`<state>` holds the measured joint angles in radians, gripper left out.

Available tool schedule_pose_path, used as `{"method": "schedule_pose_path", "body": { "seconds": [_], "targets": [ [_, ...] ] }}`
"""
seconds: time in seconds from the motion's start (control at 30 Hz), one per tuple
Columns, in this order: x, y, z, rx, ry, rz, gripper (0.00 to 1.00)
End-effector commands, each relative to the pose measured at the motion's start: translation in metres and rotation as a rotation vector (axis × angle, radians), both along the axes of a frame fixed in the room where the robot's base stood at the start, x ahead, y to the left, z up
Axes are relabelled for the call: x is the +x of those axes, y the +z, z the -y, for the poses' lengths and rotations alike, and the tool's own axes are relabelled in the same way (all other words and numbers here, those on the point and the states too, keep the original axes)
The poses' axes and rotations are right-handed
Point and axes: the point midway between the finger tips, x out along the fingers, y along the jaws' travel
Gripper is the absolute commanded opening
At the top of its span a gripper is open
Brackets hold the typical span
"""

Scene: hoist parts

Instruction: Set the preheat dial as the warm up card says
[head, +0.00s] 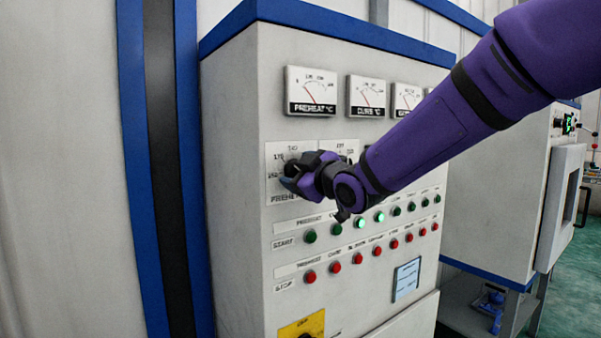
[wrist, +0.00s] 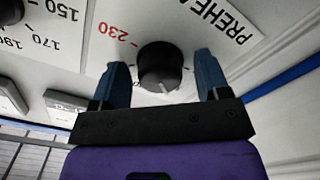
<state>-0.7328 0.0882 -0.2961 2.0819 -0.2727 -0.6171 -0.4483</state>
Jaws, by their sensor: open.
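The preheat dial (wrist: 160,68) is a round black knob on a white plate in the wrist view. A white mark shows on the lower part of its face, and a red 230 is printed to its upper left. My gripper (wrist: 161,62) is open, with one blue finger on each side of the knob. I cannot tell whether the fingers touch it. In the head view my gripper (head: 291,178) covers the knob and part of the preheat plate (head: 276,153). A small blue-edged card (head: 407,279) is low on the cabinet; its text is unreadable, so I cannot tell whether it is the warm up card.
A neighbouring dial (wrist: 10,11) shows at the wrist view's upper left, with 150 and 170 beside it. Below the plates are rows of green buttons (head: 310,236) and red buttons (head: 310,277). A preheat meter (head: 311,91) is above. A yellow plate (head: 303,327) sits low.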

Motion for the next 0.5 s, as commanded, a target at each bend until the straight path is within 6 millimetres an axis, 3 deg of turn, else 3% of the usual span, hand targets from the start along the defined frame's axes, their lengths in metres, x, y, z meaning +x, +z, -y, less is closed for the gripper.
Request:
{"method": "schedule_pose_path", "body": {
  "seconds": [0.13,0.3,0.5],
  "targets": [
    [-0.0001,0.0001,0.0002,0.0,0.0,0.0,0.67],
    [-0.0003,0.0001,0.0003,0.0,0.0,0.0,0.28],
    [-0.0003,0.0,0.0004,0.006,0.0,-0.004,0.26]
  ]
}}
